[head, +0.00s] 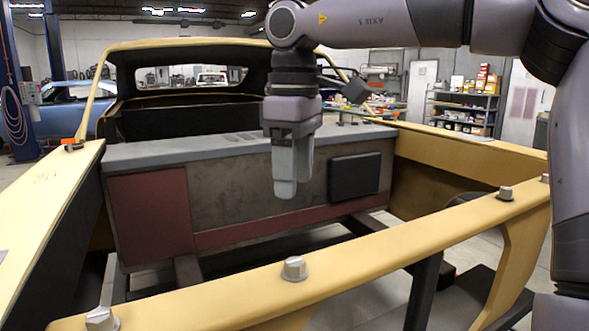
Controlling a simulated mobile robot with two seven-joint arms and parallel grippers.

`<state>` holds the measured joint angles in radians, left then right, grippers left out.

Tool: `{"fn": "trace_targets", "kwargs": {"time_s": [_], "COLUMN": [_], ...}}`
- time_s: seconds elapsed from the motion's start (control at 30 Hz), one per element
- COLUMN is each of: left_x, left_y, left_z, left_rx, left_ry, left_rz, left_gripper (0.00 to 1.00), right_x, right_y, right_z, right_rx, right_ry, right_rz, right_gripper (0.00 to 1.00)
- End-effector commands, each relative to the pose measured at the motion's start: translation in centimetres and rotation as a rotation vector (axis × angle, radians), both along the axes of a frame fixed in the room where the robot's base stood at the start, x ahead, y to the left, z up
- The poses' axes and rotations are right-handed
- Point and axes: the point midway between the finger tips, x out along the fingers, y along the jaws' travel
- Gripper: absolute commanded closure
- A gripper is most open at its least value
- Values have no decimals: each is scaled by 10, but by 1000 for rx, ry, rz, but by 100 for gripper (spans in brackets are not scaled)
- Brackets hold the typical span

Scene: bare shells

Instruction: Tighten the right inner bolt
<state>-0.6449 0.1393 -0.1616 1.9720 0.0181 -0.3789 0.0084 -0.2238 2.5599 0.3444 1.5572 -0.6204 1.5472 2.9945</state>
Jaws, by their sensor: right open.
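Several silver bolts stand along the yellow front beam (400,239) of a car shell. The right inner bolt (505,193) appears to be the one on the beam's right part, short of the outer bolt (545,179) at the right end. Another inner bolt (294,268) stands near the middle, and an outer bolt (102,319) is at the lower left. My right gripper (291,185) hangs fingers down over the bay, left of the right inner bolt and apart from it. It is open and empty. My left gripper is out of view.
The yellow side walls (45,210) and the grey firewall (240,190) enclose an open bay below my gripper. A black box (355,177) is on the firewall. An orange item (70,142) lies on the left wall. Shelves (462,110) stand far back.

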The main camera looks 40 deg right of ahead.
Motion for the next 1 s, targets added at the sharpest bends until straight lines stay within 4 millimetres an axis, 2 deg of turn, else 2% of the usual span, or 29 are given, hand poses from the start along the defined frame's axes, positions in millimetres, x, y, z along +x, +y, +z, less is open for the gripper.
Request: {"fn": "trace_targets", "kwargs": {"time_s": [0.03,0.43,1.0], "left_x": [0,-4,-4], "left_y": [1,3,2], "left_z": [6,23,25], "left_rx": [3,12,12], "left_ry": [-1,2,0], "left_rz": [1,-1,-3], "left_gripper": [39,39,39], "right_x": [0,0,0], "right_y": [0,0,0], "right_z": [6,30,32], "right_rx": [0,0,0], "right_ry": [0,0,0], "right_rz": [0,0,0], "right_gripper": [39,39,39]}}
